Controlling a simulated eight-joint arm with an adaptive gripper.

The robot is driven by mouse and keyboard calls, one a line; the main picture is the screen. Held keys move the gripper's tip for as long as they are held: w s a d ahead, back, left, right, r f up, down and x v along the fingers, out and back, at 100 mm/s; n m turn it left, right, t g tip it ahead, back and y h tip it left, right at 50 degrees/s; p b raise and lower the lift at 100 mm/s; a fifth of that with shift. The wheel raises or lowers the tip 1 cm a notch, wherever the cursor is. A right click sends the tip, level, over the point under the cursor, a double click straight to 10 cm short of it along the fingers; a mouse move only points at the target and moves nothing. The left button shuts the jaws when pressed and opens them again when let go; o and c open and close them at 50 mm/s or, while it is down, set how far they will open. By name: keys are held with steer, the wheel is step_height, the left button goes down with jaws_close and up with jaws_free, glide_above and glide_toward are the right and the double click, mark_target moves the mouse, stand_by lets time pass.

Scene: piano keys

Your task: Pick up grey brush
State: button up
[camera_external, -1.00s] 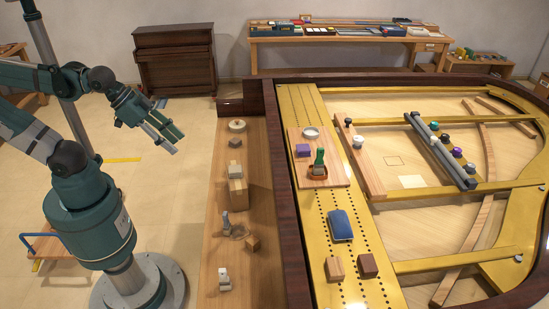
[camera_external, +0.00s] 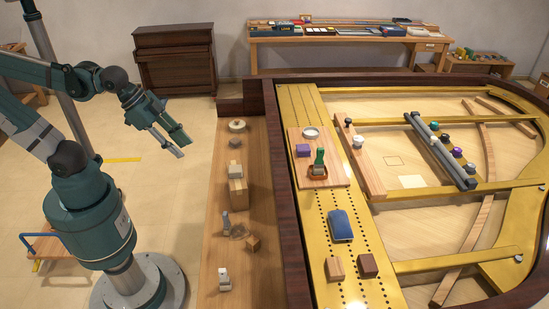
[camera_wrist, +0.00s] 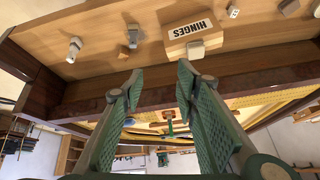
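A slim grey-blue upright thing (camera_external: 226,222), perhaps the grey brush, stands on the wooden bench in the external view. It is too small there to confirm as a brush. My gripper (camera_external: 184,147) is over the floor left of the bench, apart from everything. In the wrist view my gripper (camera_wrist: 160,80) has its green fingers spread with nothing between them. Beyond the fingertips, two small grey things, one on the left (camera_wrist: 74,48) and one nearer the middle (camera_wrist: 133,36), are on the bench; I cannot tell which is the brush.
The bench (camera_external: 211,252) also bears a block labelled HINGES (camera_wrist: 196,32), a small wooden cube (camera_external: 252,243) and a pale object (camera_external: 224,279). A dark rim (camera_external: 285,200) borders the bench. Beyond it, a board bears a green-handled brush (camera_external: 319,158). Floor between arm and bench is clear.

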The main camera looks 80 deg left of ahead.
mark_target(224, 213)
steer(key=w+d+f+m+g, duration=0.2)
steer(key=w+d+f+m, duration=0.1)
steer(key=f, duration=0.4)
steer(key=w+d+f+m+g, duration=0.2)
steer(key=w+d+f+m, duration=0.1)
steer(key=w+f+m, duration=0.3)
steer(key=w+d+f+m+g, duration=0.2)
steer(key=w+f+m, duration=0.2)
steer(key=f+m, duration=0.4)
steer(key=shift+w+d+f, duration=0.2)
steer(key=shift+d+f, duration=0.2)
steer(key=shift+f, duration=0.35)
steer(key=shift+d+f+m, duration=0.25)
steer(key=shift+f+m, duration=0.35)
steer(key=shift+f, duration=0.2)
steer(key=shift+f, duration=0.15)
steer(key=shift+f+b, duration=0.5)
steer(key=shift+f, duration=0.65)
steer(key=shift+w+a+f+b, duration=0.1)
steer(key=shift+f+b, duration=0.35)
steer(key=shift+f, duration=0.85)
steer(key=shift+w+f+b, duration=0.1)
steer(key=shift+f+b, duration=0.35)
steer(key=shift+f, duration=0.85)
steer(key=shift+c, duration=0.2)
jaws_close()
